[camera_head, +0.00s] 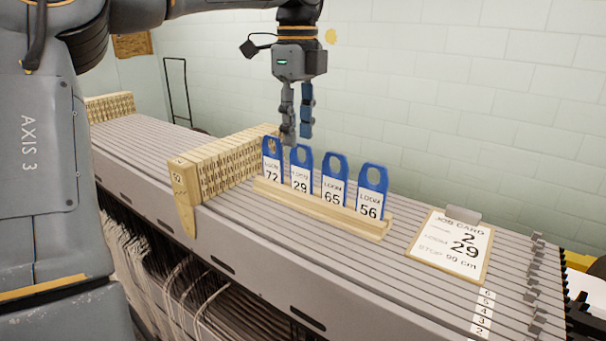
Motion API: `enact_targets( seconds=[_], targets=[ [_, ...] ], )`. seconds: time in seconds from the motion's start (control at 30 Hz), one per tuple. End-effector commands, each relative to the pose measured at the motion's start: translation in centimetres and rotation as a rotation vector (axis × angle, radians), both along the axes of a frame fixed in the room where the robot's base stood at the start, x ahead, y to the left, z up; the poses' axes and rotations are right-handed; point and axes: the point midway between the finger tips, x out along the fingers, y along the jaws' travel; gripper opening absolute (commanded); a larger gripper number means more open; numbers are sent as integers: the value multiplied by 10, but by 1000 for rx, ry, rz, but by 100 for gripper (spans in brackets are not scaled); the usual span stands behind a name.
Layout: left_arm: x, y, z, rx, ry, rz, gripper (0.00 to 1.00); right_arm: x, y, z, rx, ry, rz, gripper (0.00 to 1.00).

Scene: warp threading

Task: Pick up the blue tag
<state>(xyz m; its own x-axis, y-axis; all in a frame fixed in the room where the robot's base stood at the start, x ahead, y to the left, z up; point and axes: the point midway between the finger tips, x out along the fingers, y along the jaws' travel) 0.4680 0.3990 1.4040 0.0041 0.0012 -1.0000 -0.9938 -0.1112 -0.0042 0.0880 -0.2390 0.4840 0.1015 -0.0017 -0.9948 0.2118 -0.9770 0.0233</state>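Several blue tags with white labels stand upright in a row in a wooden rack (330,213). From left to right they read LOOM 72 (272,160), LOOM 29 (301,170), LOOM 65 (333,180) and LOOM 56 (372,192). Each has a hole near its top. My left gripper (297,138) points down just above the tops of the 72 and 29 tags, with a gap between its fingers and nothing seen between them. I cannot tell its exact depth relative to the tags. My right gripper is not in view.
A job card (454,245) on a board reads 2 and 29 and lies right of the rack. A wooden slatted block (220,165) stands left of the tags. The grey ridged surface (330,265) is clear in front of the rack. Small clips (535,285) line the right end.

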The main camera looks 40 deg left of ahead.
Motion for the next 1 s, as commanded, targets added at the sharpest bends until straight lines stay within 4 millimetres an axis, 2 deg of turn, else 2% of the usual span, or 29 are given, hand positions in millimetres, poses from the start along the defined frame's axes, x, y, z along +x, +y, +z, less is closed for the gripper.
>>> enact_targets(
  seconds=[0.1,0.2,0.37,0.5,0.57,0.73,1.0],
  targets=[
    [-1,0,-22,-2,3,-1,33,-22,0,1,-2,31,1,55],
    [0,0,-34,-2,2,-2,33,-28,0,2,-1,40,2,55],
    [0,0,-44,-3,0,0,33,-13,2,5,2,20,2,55],
    [-1,-1,-58,-6,4,-3,33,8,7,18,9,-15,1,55],
    [-1,-2,-67,-5,5,-3,33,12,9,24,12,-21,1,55],
    [0,-2,-89,-3,2,-1,33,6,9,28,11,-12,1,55],
    [0,-1,-94,-2,-1,0,33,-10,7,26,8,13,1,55]
  ],
)
